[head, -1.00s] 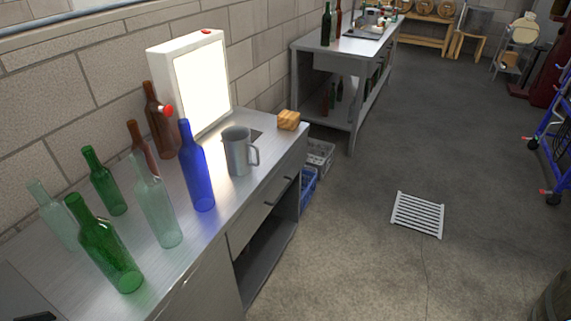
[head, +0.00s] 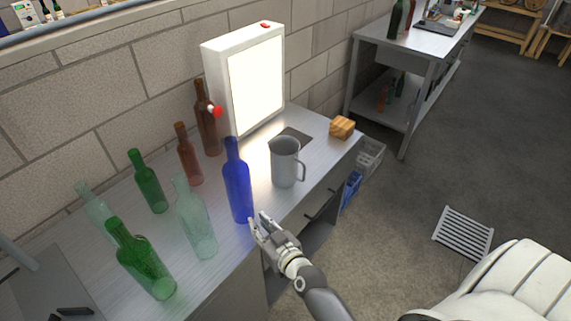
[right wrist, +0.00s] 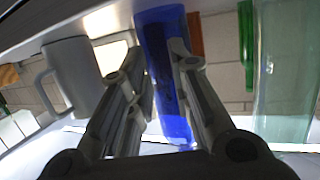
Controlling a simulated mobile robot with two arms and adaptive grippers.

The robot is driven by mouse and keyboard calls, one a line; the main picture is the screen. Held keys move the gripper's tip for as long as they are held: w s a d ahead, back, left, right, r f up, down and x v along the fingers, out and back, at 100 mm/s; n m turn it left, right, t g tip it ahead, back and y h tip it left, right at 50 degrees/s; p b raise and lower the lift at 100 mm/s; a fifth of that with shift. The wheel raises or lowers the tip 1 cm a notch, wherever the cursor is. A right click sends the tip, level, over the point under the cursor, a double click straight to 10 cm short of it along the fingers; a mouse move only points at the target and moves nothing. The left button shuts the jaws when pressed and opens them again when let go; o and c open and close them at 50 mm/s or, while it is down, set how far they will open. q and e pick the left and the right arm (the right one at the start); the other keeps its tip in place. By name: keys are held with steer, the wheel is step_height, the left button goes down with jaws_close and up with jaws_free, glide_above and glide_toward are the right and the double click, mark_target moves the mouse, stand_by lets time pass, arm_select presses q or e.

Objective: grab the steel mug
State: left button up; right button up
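The steel mug (head: 285,163), grey with a handle on its right, stands upright on the metal counter (head: 330,165). It also shows at the left of the right wrist view (right wrist: 72,72), which looks upside down. My right gripper (head: 257,219) is at the counter's front edge, nearer than the mug and to its left, beside the base of the blue bottle (head: 237,182). Its two fingers (right wrist: 152,62) are apart, with the blue bottle (right wrist: 165,75) seen in the gap. I cannot tell if they touch it. The mug is outside the fingers. My left gripper is not in view.
Several green, clear and brown bottles stand left of the blue one, such as the dark green bottle (head: 140,260). A lit panel (head: 255,85) stands behind the mug. A wooden block (head: 342,127) lies to its right.

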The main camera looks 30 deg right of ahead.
steer(key=w+d+r+m+t+h, duration=0.25)
steer(key=d+m+h, duration=0.25)
steer(key=d+h, duration=0.25)
steer(key=m+g+h, duration=0.3)
steer(key=h, duration=0.2)
glide_toward(304, 175)
steer(key=shift+g, duration=0.25)
steer(key=b+x, duration=0.5)
steer(key=x, duration=0.5)
steer(key=shift+w+f, duration=0.1)
steer(key=shift+w+d, duration=0.15)
steer(key=shift+w, duration=0.1)
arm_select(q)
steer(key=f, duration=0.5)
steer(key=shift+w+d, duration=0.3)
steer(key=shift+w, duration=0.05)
arm_select(e)
steer(key=shift+s, duration=0.1)
jaws_close()
steer(key=shift+r, duration=0.2)
